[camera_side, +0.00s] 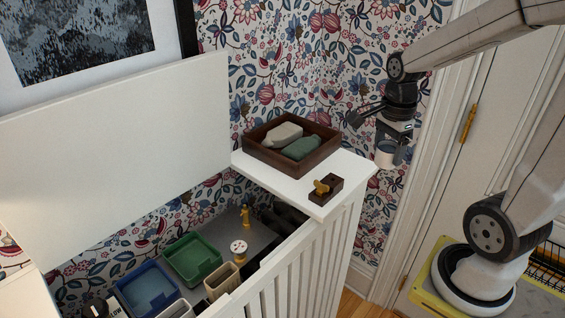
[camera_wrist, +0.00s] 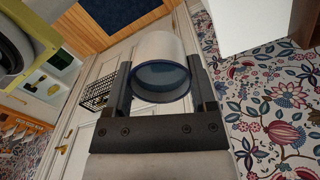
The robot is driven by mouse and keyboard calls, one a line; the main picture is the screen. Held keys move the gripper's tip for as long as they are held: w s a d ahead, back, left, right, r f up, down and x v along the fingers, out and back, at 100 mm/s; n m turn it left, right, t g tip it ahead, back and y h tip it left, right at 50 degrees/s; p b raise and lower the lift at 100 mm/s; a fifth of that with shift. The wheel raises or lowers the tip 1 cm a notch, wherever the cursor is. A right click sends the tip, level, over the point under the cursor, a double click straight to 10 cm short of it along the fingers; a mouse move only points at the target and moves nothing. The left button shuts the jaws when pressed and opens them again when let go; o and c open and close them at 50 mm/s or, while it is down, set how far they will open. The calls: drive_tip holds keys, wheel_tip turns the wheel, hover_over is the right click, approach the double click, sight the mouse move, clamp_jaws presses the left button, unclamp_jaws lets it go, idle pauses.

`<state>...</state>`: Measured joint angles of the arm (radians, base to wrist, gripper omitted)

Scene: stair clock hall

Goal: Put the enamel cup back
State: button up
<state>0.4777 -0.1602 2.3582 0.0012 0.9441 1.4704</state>
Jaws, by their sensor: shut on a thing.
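The enamel cup is white with a dark blue rim. In the wrist view the cup (camera_wrist: 160,62) sits between the two fingers of my gripper (camera_wrist: 160,90), with its mouth toward the camera. In the side view my gripper (camera_side: 394,138) is shut on the cup (camera_side: 387,156). It holds the cup in the air just to the right of the white shelf top (camera_side: 345,172), in front of the flowered wall. The cup appears clear of the shelf. The cup's far end is hidden in the wrist view.
A wooden tray (camera_side: 253,152) with two rounded objects stands on the shelf, beside a small dark block with a brass piece (camera_side: 321,189). Below left, an open chest holds a green bin (camera_side: 192,258), a blue bin (camera_side: 150,289) and a beige holder (camera_side: 221,281). Its raised lid (camera_side: 120,140) stands behind.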

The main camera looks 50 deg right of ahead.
drive_tip(key=shift+w, duration=0.1)
drive_tip(key=w+d+f, duration=0.1)
drive_tip(key=w+f, duration=0.1)
drive_tip(key=w, duration=0.1)
drive_tip(key=w+d+f, duration=0.1)
drive_tip(key=w+f, duration=0.2)
drive_tip(key=w, duration=0.1)
drive_tip(key=w+d+f, duration=0.2)
drive_tip(key=w, duration=0.2)
drive_tip(key=shift+w+f, duration=0.1)
drive_tip(key=shift+f, duration=0.25)
drive_tip(key=shift+w+d+f, duration=0.25)
drive_tip(key=shift+w+f, duration=0.4)
drive_tip(key=shift+f, duration=0.15)
drive_tip(key=shift+f, duration=0.1)
drive_tip(key=shift+w+f, duration=0.15)
drive_tip(key=shift+w, duration=0.05)
drive_tip(key=shift+d+f, duration=0.1)
drive_tip(key=shift+f, duration=1.5)
drive_tip(key=shift+f, duration=0.1)
